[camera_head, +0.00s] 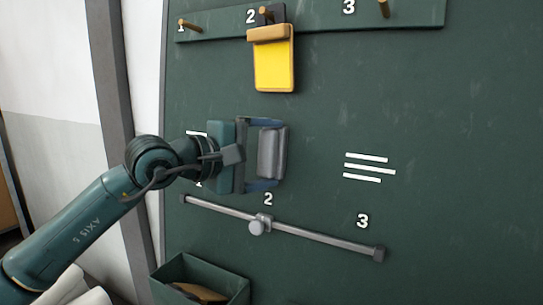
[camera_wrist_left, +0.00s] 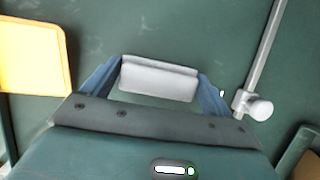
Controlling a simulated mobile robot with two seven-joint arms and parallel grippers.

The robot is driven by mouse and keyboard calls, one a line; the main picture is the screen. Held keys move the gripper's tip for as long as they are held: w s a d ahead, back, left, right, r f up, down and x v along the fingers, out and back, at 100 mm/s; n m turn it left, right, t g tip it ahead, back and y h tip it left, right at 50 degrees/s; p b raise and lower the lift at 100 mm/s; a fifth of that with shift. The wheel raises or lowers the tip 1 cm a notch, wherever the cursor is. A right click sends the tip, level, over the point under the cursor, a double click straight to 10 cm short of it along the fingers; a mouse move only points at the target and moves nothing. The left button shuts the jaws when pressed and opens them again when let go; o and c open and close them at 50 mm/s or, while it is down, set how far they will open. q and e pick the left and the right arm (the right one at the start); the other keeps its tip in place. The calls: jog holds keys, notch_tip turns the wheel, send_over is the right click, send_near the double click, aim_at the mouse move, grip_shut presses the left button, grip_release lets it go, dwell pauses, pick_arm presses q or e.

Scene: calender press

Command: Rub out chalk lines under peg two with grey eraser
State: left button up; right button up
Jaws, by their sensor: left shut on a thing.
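My left gripper (camera_head: 270,154) is shut on the grey eraser (camera_head: 272,152), one finger above it and one below. In the left wrist view the eraser (camera_wrist_left: 158,78) sits between the two blue fingers. It is in front of the green board, above the lower label 2 (camera_head: 268,199); I cannot tell whether it touches the board. Peg two (camera_head: 266,12), by the upper label 2, carries a hanging yellow pad (camera_head: 274,68) with a wooden top. No chalk lines show around the eraser; any behind it or the gripper are hidden. My right gripper is not in view.
Several chalk lines (camera_head: 369,167) stand above lower label 3. A bit of chalk line (camera_head: 197,133) shows above my left wrist. A sloping metal rail (camera_head: 318,237) with a round knob (camera_head: 257,227) runs below. A green bin (camera_head: 215,276) is at bottom left. The board's right side is clear.

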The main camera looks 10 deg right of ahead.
pick_arm(q)
jog(key=w+a, duration=0.3)
jog(key=a, duration=0.2)
jog(key=shift+w, duration=0.25)
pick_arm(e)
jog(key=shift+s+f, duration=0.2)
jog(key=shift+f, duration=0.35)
